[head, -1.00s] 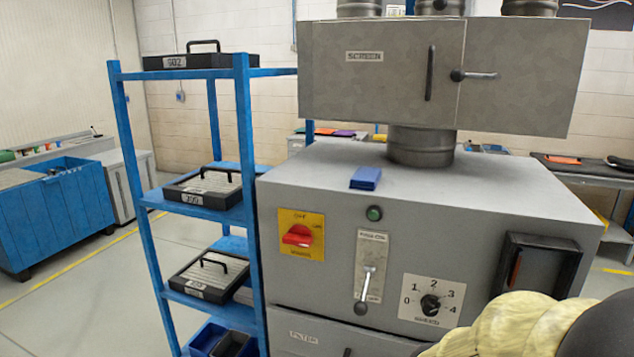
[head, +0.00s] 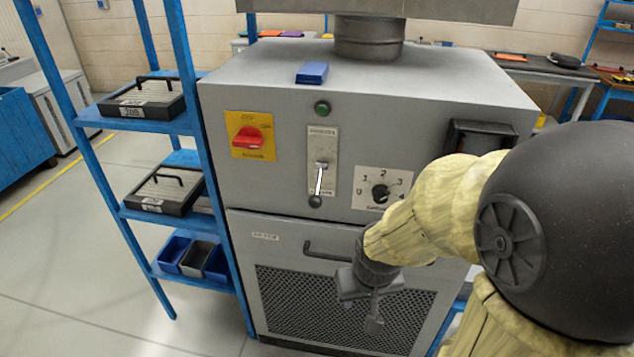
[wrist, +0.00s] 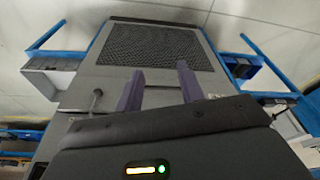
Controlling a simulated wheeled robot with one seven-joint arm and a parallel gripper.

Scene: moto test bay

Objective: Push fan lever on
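The fan lever (head: 319,180) is a thin pale lever on a light upright plate on the front of the grey machine (head: 420,105). It hangs down, with a dark round knob at its lower end. The plate's label is too blurred to read. My gripper (head: 362,312) is below and to the right of the lever, in front of the mesh door, and not touching the lever. The wrist view shows my gripper (wrist: 160,70) with two fingers apart and nothing between them, facing the mesh panel. The lever cannot be made out in the wrist view.
A red rotary switch (head: 248,138) is left of the lever, a numbered dial (head: 380,193) right of it, and a green button (head: 322,107) above. A door handle (head: 330,254) sticks out below. A blue shelf rack (head: 190,75) stands close on the left.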

